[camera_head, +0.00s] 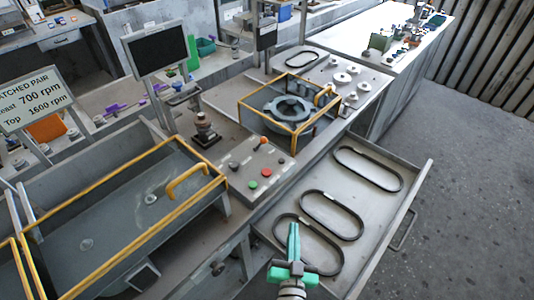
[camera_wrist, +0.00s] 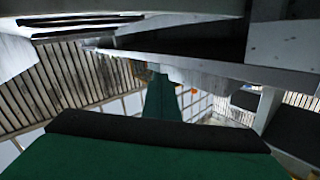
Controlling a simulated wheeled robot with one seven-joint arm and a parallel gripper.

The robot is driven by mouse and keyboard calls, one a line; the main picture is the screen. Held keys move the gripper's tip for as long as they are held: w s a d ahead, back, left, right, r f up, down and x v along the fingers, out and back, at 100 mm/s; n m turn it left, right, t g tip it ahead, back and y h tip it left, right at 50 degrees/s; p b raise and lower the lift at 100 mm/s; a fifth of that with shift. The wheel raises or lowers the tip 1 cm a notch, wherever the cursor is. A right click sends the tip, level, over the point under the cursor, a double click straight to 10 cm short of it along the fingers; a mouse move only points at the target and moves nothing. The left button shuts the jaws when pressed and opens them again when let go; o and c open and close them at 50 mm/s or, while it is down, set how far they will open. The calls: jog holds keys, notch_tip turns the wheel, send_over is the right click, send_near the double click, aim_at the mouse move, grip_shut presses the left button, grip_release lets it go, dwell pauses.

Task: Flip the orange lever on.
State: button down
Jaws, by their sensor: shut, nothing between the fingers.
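The orange lever (camera_head: 261,141) stands at the back of a grey control panel (camera_head: 240,180) in the head view. Its knob leans a little to the right of its base. My green gripper (camera_head: 294,229) is shut and empty, with its fingers together. The wrist view shows the closed green fingers (camera_wrist: 161,97) pointing away. A small orange spot shows beside them, too small to identify.
The panel also carries a red button (camera_head: 266,172), a green button (camera_head: 253,185) and dark knobs. An open drawer (camera_head: 382,205) with black belts juts out at right.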

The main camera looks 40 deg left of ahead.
jog(key=w+a+r+n+g+y, duration=0.2)
jog(key=a+r+n+y, duration=0.3)
jog(key=a+r, duration=0.3)
jog(key=shift+w+a+r+y, duration=0.25)
jog(key=shift+w+r+y, duration=0.55)
jog(key=shift+w+r, duration=0.05)
send_near(261, 144)
jog(key=w+a+r, duration=0.3)
jog(key=shift+w+a, duration=0.1)
jog(key=shift+w, duration=0.15)
jog(key=shift+w, duration=0.1)
